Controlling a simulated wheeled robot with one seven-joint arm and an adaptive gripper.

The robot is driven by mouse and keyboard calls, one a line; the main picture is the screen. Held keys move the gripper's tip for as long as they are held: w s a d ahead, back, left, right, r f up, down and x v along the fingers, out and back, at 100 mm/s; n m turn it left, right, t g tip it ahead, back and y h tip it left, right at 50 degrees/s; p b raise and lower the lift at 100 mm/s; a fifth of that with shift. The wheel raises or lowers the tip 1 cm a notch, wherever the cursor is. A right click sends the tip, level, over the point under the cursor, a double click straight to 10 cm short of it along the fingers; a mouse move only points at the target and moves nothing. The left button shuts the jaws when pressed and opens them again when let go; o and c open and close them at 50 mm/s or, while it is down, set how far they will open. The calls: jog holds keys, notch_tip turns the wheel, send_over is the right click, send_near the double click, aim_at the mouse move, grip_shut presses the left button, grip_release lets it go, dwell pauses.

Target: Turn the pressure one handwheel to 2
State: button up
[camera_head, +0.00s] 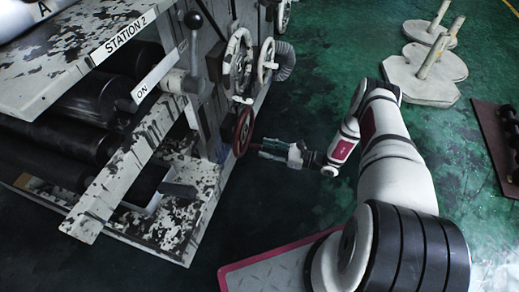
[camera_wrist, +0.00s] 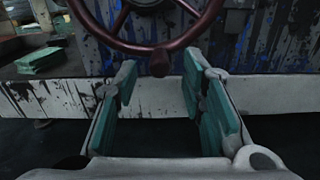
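A dark red handwheel (camera_head: 243,131) is mounted low on the side of the machine. In the wrist view its rim and spokes (camera_wrist: 187,40) fill the top, and a dark red knob (camera_wrist: 160,63) hangs at the lower rim. My gripper (camera_head: 262,148) is right beside this wheel. In the wrist view my gripper (camera_wrist: 158,80) is open, with green pads on both fingers and nothing between them. The knob shows just beyond the fingertips, between them across the picture; I cannot tell whether anything touches. No label naming the pressure one handwheel is readable.
Two pale handwheels (camera_head: 238,62) (camera_head: 266,61) sit above the red one. A black-knobbed lever (camera_head: 194,50) stands on the machine (camera_head: 120,55). Green floor (camera_head: 318,65) is clear behind my arm; pale posts on plates (camera_head: 425,75) stand farther right.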

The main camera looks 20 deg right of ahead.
aim_at(260, 147)
jog(key=shift+b+x, duration=0.35)
jog(key=shift+x, duration=1.3)
grip_shut()
